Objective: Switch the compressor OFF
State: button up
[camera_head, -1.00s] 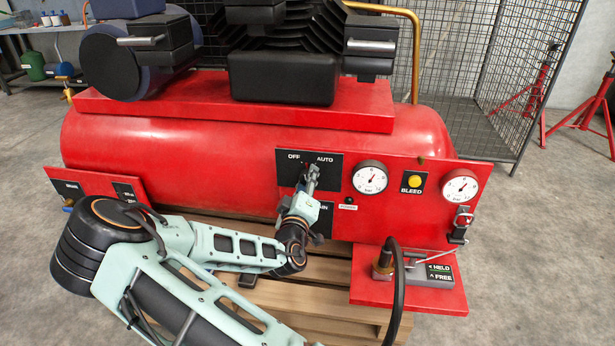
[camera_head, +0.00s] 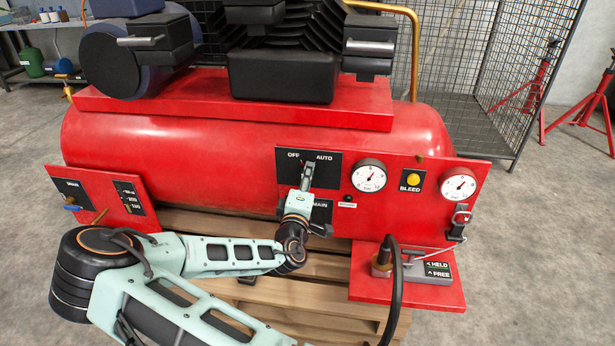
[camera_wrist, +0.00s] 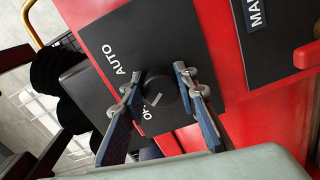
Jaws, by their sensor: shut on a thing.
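The red compressor (camera_head: 235,145) stands on a wooden pallet. Its black switch plate (camera_head: 327,167) reads OFF at the left and AUTO at the right. My gripper (camera_head: 307,178) reaches the plate from below. In the wrist view, my gripper (camera_wrist: 162,95) has a finger on each side of a round black knob (camera_wrist: 163,87) and is shut on it. A short white mark shows on the knob's face; I cannot tell surely which label it points at. The OFF label is partly hidden there, while AUTO (camera_wrist: 115,56) is clear. My gripper hides the knob in the head view.
A MAIN panel (camera_head: 321,212) sits just below the switch plate. To the right are two gauges (camera_head: 369,176), a yellow BLEED button (camera_head: 414,180) and a HELD/FREE lever box (camera_head: 428,266). A drain panel (camera_head: 96,198) with a blue handle is at the left. A wire cage stands behind.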

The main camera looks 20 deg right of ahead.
jog(key=o, duration=1.2)
jog(key=shift+c, duration=0.2)
jog(key=v, duration=1.2)
